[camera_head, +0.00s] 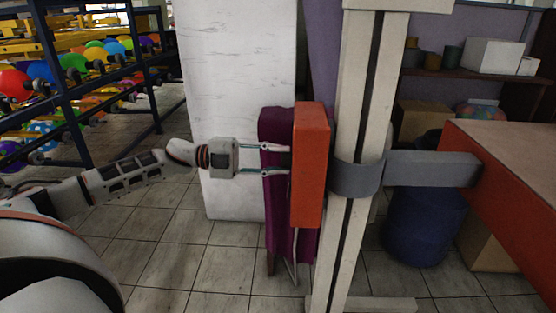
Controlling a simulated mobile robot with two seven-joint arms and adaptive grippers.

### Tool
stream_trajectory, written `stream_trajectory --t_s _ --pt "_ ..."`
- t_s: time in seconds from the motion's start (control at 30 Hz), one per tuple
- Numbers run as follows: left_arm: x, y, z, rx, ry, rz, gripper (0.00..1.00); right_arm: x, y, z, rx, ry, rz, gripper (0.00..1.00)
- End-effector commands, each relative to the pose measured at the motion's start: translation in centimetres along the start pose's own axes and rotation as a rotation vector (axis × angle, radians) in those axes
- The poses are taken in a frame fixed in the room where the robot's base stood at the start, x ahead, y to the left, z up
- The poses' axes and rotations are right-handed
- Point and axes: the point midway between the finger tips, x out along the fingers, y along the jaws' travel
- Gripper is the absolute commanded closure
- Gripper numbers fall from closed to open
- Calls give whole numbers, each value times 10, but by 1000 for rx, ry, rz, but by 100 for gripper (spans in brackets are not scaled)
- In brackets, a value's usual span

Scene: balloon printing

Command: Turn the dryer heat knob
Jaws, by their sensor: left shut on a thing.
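The orange-red dryer control box (310,170) is fixed upright beside the pale post. My left gripper (284,160) comes in level from the left. Its two thin fingers reach the dark left side of the box, one above the other. They are shut on the heat knob, a small dark part on that side that is mostly hidden by the fingers and shadow. My right gripper is not in view.
The pale post (363,105) carries a grey bracket (430,168) to an orange-edged table (510,150) at right. A purple cloth-like panel (278,215) hangs behind the box. A white pillar (235,60), a balloon rack (75,130) and a blue barrel (425,225) stand farther back.

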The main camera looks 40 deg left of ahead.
Motion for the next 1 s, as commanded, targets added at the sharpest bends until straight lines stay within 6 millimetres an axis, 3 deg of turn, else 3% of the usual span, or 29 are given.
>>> stream_trajectory --t_s 0.13,0.17,0.2,0.67,1.0 --pt "0 0 -1 -1 2 0 93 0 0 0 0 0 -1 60" --pt "0 0 -1 -1 2 0 64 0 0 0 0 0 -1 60" --pt "0 0 0 -1 1 0 55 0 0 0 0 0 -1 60" --pt "-7 1 0 -3 -1 2 55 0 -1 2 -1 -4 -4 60" --pt "-56 2 1 -5 -3 5 55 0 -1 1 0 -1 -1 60"
